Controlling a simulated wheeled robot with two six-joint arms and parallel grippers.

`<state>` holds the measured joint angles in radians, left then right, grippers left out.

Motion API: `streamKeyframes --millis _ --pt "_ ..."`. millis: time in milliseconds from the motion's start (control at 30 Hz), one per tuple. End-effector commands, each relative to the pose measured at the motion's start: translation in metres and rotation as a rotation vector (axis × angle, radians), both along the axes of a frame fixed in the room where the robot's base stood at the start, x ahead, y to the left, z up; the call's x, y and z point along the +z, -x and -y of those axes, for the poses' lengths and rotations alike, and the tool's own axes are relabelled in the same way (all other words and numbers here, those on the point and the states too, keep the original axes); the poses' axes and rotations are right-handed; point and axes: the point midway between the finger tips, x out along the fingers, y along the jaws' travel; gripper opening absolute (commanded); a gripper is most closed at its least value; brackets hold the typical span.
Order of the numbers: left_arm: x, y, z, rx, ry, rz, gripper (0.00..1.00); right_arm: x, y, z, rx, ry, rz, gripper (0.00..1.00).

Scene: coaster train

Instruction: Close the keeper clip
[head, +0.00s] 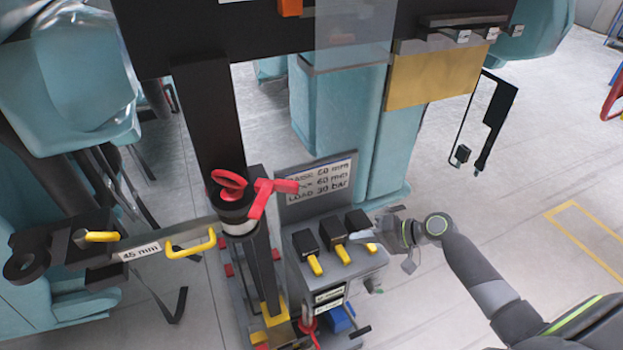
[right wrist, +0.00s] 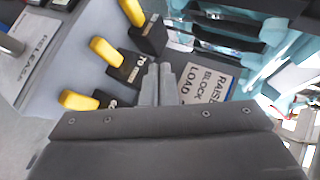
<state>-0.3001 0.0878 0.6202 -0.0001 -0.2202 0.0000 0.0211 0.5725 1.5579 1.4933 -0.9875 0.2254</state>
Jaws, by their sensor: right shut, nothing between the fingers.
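I cannot tell for sure which part is the keeper clip. On the left in the head view, a grey bar with a "45 mm" label (head: 141,252) carries a yellow loop handle (head: 190,247) and a small yellow piece (head: 101,237) on its black end. My right gripper (head: 366,237) is shut and empty, beside the black lever blocks with yellow handles on the grey console. The right wrist view shows its closed fingers (right wrist: 160,84) near the middle block, with its yellow handle (right wrist: 106,51) to the left. My left gripper is not in view.
A red-handled black post (head: 240,205) stands left of the console (head: 292,275). A sign panel (head: 318,179) rises behind the levers. A dark beam (head: 190,30) crosses the top. Clear floor (head: 520,200) lies at right.

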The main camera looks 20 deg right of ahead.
Motion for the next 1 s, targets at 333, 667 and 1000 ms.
streamKeyframes --millis 333,667,1000 --pt "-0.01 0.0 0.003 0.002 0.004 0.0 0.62 0.182 -0.021 -0.024 0.217 -0.412 0.096 0.0" --pt "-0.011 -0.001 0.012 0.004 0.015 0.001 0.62 0.241 -0.012 -0.032 0.313 -0.545 0.104 0.0" --pt "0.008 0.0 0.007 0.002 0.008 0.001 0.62 0.243 -0.026 -0.072 0.314 -0.549 0.106 0.0"
